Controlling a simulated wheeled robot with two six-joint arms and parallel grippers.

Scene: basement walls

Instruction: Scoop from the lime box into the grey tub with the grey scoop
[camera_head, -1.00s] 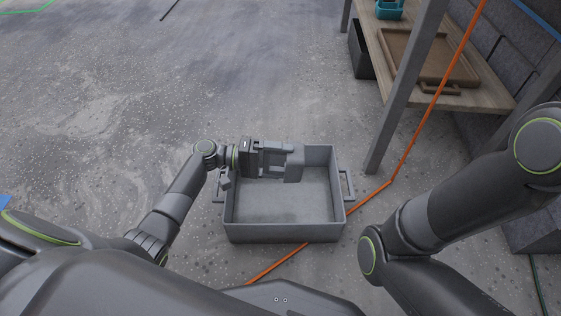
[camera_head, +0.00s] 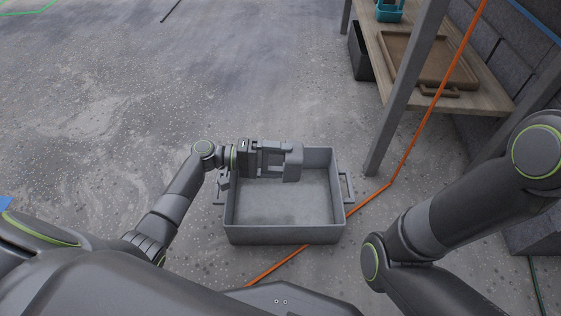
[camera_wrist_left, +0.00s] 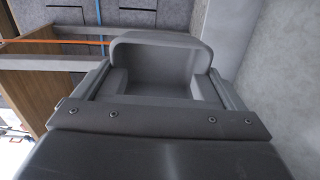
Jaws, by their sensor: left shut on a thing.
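The grey tub (camera_head: 284,235) stands on the floor in front of me in the head view, with a handle at each side. Its visible floor looks bare. My left gripper (camera_head: 270,160) is over the tub's back left part and is shut on the grey scoop (camera_head: 293,161). In the left wrist view the scoop (camera_wrist_left: 160,52) is held between the fingers, and its visible inside looks empty. The lime box is not in view. My right arm shows at the right, but its gripper is out of view.
A wooden shelf (camera_head: 480,98) at the upper right bears a brown tray (camera_head: 405,55) and a teal container (camera_head: 389,12). Its grey post (camera_head: 393,110) stands right of the tub. An orange line (camera_head: 411,140) runs past the tub. The floor left of the tub is open.

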